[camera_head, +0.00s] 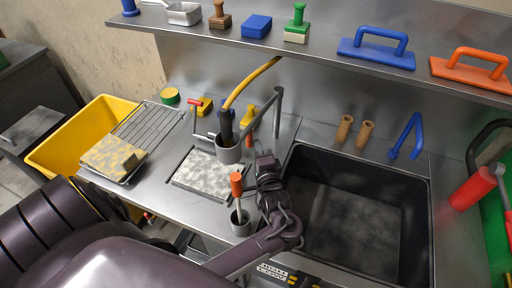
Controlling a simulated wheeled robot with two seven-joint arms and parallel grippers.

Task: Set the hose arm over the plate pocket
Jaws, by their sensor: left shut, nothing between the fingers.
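The hose arm (277,108) is a grey post and bar on the steel counter, beside the yellow hose (252,80). A grey cup-shaped nozzle end (229,153) with a dark upper part appears over the right back of the plate pocket. The pocket holds a speckled grey plate (203,174) in a dark rim. My left gripper (264,160) is shut and empty, just right of the nozzle end and in front of the post. I cannot tell if it touches the hose arm. My right gripper is not in view.
A grey cup with an orange-handled tool (237,187) stands close left of my gripper. A black basin (350,215) lies right. A wire rack (152,130), a speckled slab (113,158) and a yellow tub (75,145) are left. A shelf with floats (375,48) runs above.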

